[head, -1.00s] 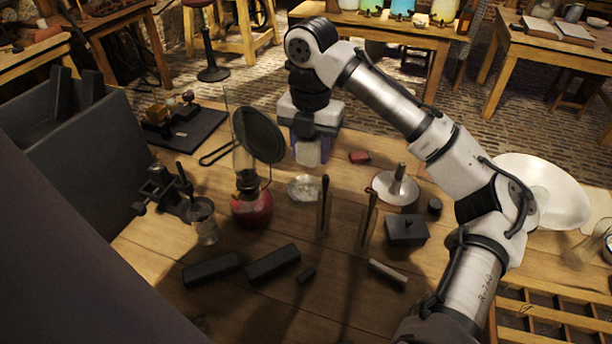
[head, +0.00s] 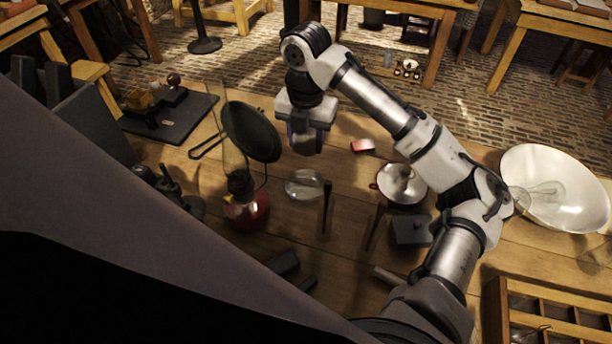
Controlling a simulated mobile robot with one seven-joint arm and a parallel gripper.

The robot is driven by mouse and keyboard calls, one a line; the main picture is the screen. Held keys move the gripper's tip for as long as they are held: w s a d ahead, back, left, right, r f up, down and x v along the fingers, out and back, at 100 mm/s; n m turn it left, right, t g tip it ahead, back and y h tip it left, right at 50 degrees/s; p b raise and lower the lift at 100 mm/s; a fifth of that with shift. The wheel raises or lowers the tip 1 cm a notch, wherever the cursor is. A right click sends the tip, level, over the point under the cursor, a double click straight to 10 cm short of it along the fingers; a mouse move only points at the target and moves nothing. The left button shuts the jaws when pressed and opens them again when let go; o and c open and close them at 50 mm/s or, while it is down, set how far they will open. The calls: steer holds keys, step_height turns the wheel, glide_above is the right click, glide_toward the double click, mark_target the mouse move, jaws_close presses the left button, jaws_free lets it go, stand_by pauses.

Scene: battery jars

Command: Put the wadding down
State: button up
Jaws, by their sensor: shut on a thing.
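My gripper (head: 305,138) points down over the back part of the wooden bench, left of the red block. It is shut on a pale grey lump, which I take to be the wadding; the fingers and shadow hide most of it, so its outline is unclear. The lump appears to be above the bench top, but I cannot tell the gap. A shallow clear glass dish (head: 304,185) lies on the bench just in front of the gripper.
A red oil lamp (head: 246,212) and a dark round pan (head: 251,133) stand left of the gripper. A small red block (head: 363,146), a metal candle dish (head: 402,183) and a dark box (head: 411,230) are to the right. A large white bowl (head: 572,212) is far right.

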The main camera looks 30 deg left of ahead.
step_height(320, 180, down, 13)
steer(key=shift+f+p, duration=0.1)
steer(key=shift+p, duration=0.8)
steer(key=shift+f, duration=0.1)
steer(key=o, duration=0.7)
steer(key=shift+o, duration=0.2)
step_height(320, 180, up, 12)
steer(key=shift+r+b, duration=0.2)
steer(key=shift+b, duration=1.05)
